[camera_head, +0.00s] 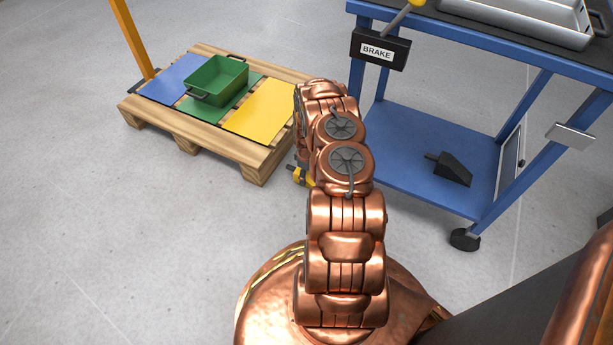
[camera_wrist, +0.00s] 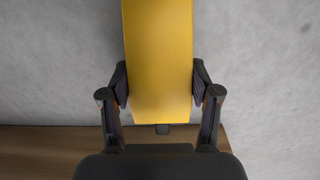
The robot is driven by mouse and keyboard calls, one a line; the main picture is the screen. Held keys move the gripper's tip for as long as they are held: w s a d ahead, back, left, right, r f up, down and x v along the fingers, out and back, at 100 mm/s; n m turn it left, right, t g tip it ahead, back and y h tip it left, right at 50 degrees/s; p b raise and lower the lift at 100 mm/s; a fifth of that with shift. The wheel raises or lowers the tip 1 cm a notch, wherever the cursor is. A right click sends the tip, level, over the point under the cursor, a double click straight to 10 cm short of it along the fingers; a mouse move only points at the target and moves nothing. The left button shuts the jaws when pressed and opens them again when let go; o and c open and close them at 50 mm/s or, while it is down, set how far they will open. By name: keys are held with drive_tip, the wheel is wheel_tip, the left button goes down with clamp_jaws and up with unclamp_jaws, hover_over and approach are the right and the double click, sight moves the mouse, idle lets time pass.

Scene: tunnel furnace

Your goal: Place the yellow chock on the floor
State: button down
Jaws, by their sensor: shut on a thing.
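In the wrist view the yellow chock (camera_wrist: 158,50) fills the upper middle, with its sides between the two dark fingers of my gripper (camera_wrist: 160,84). My gripper is shut on it. Pale grey floor (camera_wrist: 60,60) shows behind the chock, which hides the floor right behind it. I cannot tell how high the chock is above the floor. In the head view my arm hides most of the gripper; only a small yellow part (camera_head: 297,173) shows at the arm's left side, by the pallet's right corner.
A wooden pallet (camera_head: 222,158) carries blue, green and yellow panels and a green bin (camera_head: 218,78). A blue trolley (camera_head: 410,150) stands at the right with a black chock (camera_head: 448,168) on its lower shelf and a BRAKE sign (camera_head: 378,50). Open floor (camera_head: 110,230) lies at lower left.

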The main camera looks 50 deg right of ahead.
drive_tip(key=shift+c, duration=1.2)
unclamp_jaws()
drive_tip(key=shift+f, duration=0.15)
drive_tip(key=w+a+r+m+p, duration=0.15)
drive_tip(key=a+r, duration=0.35)
drive_tip(key=r, duration=0.9)
drive_tip(key=s+a+r+n+p, duration=0.1)
drive_tip(key=a+r+p, duration=0.25)
drive_tip(key=r, duration=1.05)
drive_tip(key=s+a+r+m+g, duration=0.1)
drive_tip(key=s+a+r, duration=0.2)
drive_tip(key=a+r, duration=0.4)
drive_tip(key=s+a+r+m+g, duration=0.1)
drive_tip(key=s+a+r, duration=0.2)
drive_tip(key=a+r, duration=0.45)
drive_tip(key=s+a+r, duration=0.4)
drive_tip(key=s+a, duration=0.1)
drive_tip(key=s, duration=0.3)
drive_tip(key=s+a+r+g, duration=0.1)
drive_tip(key=s+a+r, duration=0.4)
drive_tip(key=s, duration=0.4)
drive_tip(key=s+a+r, duration=0.4)
drive_tip(key=s+a, duration=0.1)
drive_tip(key=s, duration=0.4)
drive_tip(key=shift+r+m+g, duration=0.2)
drive_tip(key=shift+m+g, duration=0.15)
drive_tip(key=shift+g, duration=0.05)
